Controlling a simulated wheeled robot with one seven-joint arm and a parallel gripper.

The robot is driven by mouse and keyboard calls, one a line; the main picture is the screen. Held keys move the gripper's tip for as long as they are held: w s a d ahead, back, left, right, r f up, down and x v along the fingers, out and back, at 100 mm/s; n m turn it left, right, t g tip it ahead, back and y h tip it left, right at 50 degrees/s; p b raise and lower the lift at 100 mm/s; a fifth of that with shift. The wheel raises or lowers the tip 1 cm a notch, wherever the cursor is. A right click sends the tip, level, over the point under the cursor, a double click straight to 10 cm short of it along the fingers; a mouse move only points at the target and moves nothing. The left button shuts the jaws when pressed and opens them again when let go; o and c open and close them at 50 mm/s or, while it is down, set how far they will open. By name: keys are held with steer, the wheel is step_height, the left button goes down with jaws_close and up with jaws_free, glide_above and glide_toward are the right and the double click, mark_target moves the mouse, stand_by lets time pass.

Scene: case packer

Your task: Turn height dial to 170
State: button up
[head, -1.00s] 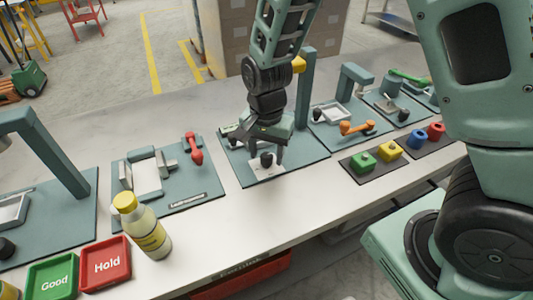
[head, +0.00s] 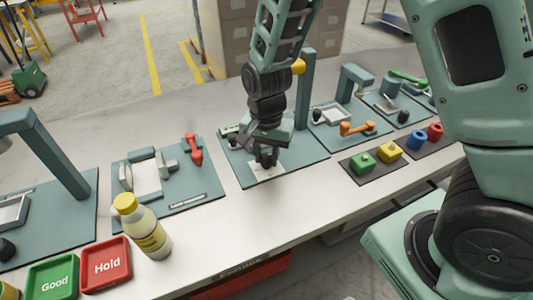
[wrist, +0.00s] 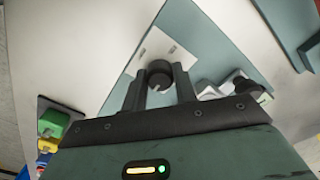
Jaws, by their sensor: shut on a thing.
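The height dial (wrist: 157,80) is a small dark round knob with a light pointer mark, on a white plate (wrist: 150,52) of the middle teal station. The plate also shows in the head view (head: 256,172). My gripper (head: 266,163) comes down on the dial from above. In the wrist view, the fingers of my gripper (wrist: 160,75) stand on both sides of the dial and are shut on it. In the head view, the fingers hide most of the dial. The small markings on the plate are too small to read, so I cannot tell the setting.
A post with a yellow part (head: 299,65) rises just behind the gripper. A station with a red handle (head: 193,148) is at left, one with an orange handle (head: 357,128) at right. A yellow-capped bottle (head: 143,228) stands front left. The front counter strip is mostly clear.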

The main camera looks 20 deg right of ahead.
steer(key=n+p, duration=0.1)
steer(key=n, duration=0.7)
steer(key=shift+r+n+p, duration=0.1)
steer(key=shift+n+p, duration=0.2)
steer(key=shift+p, duration=0.05)
steer(key=n+p, duration=0.1)
steer(key=n, duration=0.3)
steer(key=shift+w+n+p, duration=0.1)
steer(key=shift+n+p, duration=0.35)
steer(key=shift+n, duration=1.65)
steer(key=o, duration=1)
steer(key=shift+c, duration=0.2)
